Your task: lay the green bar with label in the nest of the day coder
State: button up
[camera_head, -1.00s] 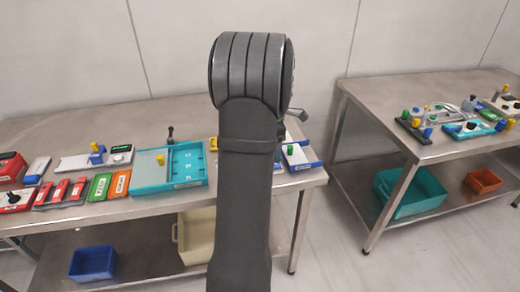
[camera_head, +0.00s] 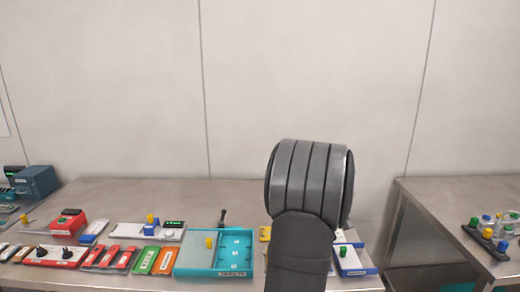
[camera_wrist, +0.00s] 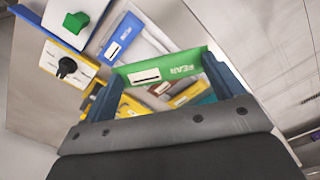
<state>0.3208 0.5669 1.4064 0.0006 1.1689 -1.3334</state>
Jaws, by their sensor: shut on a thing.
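My gripper (camera_wrist: 162,72) shows in the wrist view, shut on a green bar (camera_wrist: 185,60) with a white label and white lettering. The bar spans between the two blue-grey fingers, above the worktop and things there. In the head view my own arm hides the gripper and the held bar. I cannot tell by name which device is the day coder. A white device (camera_head: 121,232) with a yellow-and-blue knob and a dark green-lit display stands on the table. A teal tray (camera_head: 235,273) with a yellow knob and a lever stands right of it.
Another green bar (camera_head: 144,261) and an orange bar (camera_head: 165,261) lie left of the teal tray. Red bars and a red-and-white panel (camera_head: 38,262) lie farther left. A blue-and-white unit with a green knob (camera_head: 345,262) is right of my arm. The table's back strip is clear.

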jog(key=w+a+f+m, duration=0.2)
jog(key=a+m, duration=0.6)
jog(key=a, duration=0.1)
jog(key=w+a+f+m, duration=0.1)
jog(key=w+a+m, duration=0.1)
jog(key=a+m, duration=0.55)
jog(key=w+d+r+n, duration=0.5)
jog(key=w+d, duration=0.5)
jog(key=d, duration=0.5)
jog(key=shift+m, duration=0.55)
jog(key=w+a+f, duration=0.1)
jog(key=w+a, duration=0.1)
jog(key=a, duration=0.1)
jog(key=w+a+f, duration=0.2)
jog(key=a, duration=0.1)
jog(key=w+a+f, duration=0.2)
jog(key=a, duration=0.1)
jog(key=shift+w+f, duration=0.2)
jog(key=shift+f, duration=2.05)
jog(key=shift+f, duration=0.1)
jog(key=shift+f, duration=0.5)
